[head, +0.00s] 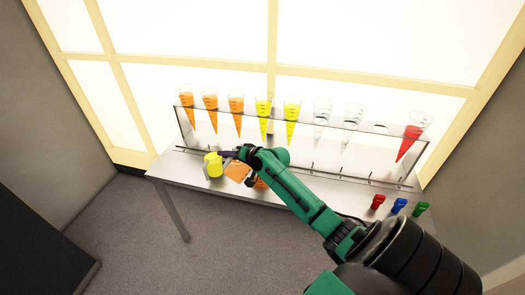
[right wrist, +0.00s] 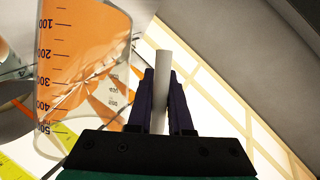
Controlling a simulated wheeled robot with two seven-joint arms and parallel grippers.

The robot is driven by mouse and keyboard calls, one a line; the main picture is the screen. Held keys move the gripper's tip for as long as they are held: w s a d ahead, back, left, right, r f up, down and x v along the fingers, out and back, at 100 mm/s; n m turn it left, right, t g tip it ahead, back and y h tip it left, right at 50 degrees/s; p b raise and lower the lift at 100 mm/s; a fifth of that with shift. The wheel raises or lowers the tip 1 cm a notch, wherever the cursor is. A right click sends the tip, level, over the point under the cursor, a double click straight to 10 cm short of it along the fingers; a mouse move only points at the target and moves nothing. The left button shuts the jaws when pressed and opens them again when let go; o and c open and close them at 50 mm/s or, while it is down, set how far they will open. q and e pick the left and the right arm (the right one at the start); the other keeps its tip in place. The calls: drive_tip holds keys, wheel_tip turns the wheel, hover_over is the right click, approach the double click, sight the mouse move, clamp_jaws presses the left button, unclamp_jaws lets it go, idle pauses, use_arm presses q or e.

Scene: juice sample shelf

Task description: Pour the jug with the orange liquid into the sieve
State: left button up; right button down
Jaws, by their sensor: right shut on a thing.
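The jug with the orange liquid (head: 238,172) is near the left end of the table, partly hidden by my right arm; it fills the left of the right wrist view (right wrist: 75,60), clear-walled with black graduations. My right gripper (head: 229,154) is beside it. In the right wrist view its dark fingers (right wrist: 162,92) are shut on a pale grey bar (right wrist: 162,62), apparently the jug's handle. Whether the jug is lifted is unclear. I cannot pick out the sieve with certainty. My left gripper is not in view.
A yellow jug (head: 213,166) stands just left of the orange one. A clear rack (head: 300,158) along the back holds orange, yellow, clear and red cones. Red (head: 377,201), blue (head: 398,205) and green (head: 420,208) small items sit at the table's right.

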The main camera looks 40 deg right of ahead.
drive_tip(key=shift+w+d, duration=0.1)
drive_tip(key=shift+d, duration=0.05)
drive_tip(key=shift+w, duration=0.1)
drive_tip(key=shift+a+r, duration=0.15)
drive_tip(key=shift+a, duration=0.1)
drive_tip(key=shift+s, duration=0.2)
drive_tip(key=shift+w+d, duration=0.15)
drive_tip(key=shift+d, duration=0.15)
drive_tip(key=shift+a, duration=0.1)
